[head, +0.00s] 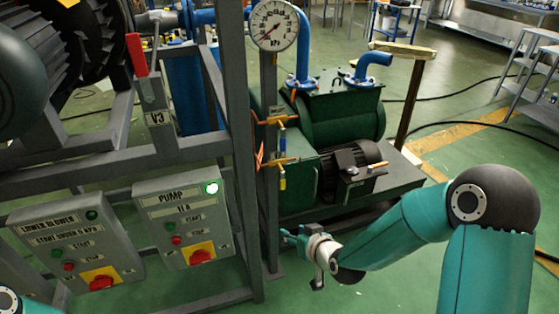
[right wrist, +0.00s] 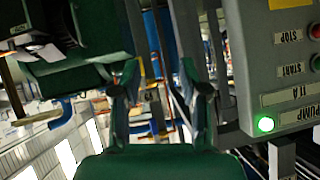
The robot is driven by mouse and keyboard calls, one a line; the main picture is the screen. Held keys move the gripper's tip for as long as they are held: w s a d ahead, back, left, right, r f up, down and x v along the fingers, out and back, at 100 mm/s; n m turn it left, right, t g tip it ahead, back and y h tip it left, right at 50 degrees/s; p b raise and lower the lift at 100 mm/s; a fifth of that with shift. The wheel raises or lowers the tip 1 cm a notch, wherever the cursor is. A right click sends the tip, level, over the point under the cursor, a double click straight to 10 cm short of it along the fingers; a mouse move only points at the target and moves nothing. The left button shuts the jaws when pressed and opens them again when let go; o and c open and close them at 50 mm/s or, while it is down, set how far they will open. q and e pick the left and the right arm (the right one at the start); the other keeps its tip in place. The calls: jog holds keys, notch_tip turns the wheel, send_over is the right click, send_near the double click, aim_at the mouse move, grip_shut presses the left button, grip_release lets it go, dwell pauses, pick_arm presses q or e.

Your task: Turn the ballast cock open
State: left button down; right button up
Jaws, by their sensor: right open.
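Two small cocks are on the grey post beside the green pump. The upper cock has a blue handle (head: 282,137) and the lower one a yellow handle (head: 282,182); both handles hang down along the post. Their small labels are too blurred to read, so I cannot tell which is the ballast cock. My right gripper (head: 287,236) is open and empty, below the lower cock and apart from it. In the right wrist view, its two fingers (right wrist: 160,82) stand apart, with blurred pipes and fittings beyond. My left gripper is out of view.
A pressure gauge (head: 274,25) tops the post. The pump control box (head: 184,218) with a lit green lamp and the lower blower box (head: 77,243) hang on the frame at left. The green pump (head: 341,115) stands behind. A red-handled valve lever (head: 137,54) is at upper left.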

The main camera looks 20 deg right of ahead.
jog(key=w+d+r+t+h+b, duration=0.1)
jog(key=w+d+r+t+b, duration=0.3)
jog(key=r, duration=0.5)
jog(key=t, duration=0.3)
send_near(284, 140)
jog(key=shift+n+h, duration=0.3)
jog(key=w, duration=0.6)
jog(key=w+p, duration=0.1)
jog(key=w, duration=0.1)
jog(key=shift+w+a+r, duration=0.1)
jog(key=shift+w+a, duration=0.3)
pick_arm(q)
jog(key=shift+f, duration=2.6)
pick_arm(e)
jog(key=shift+w, duration=0.9)
grip_shut()
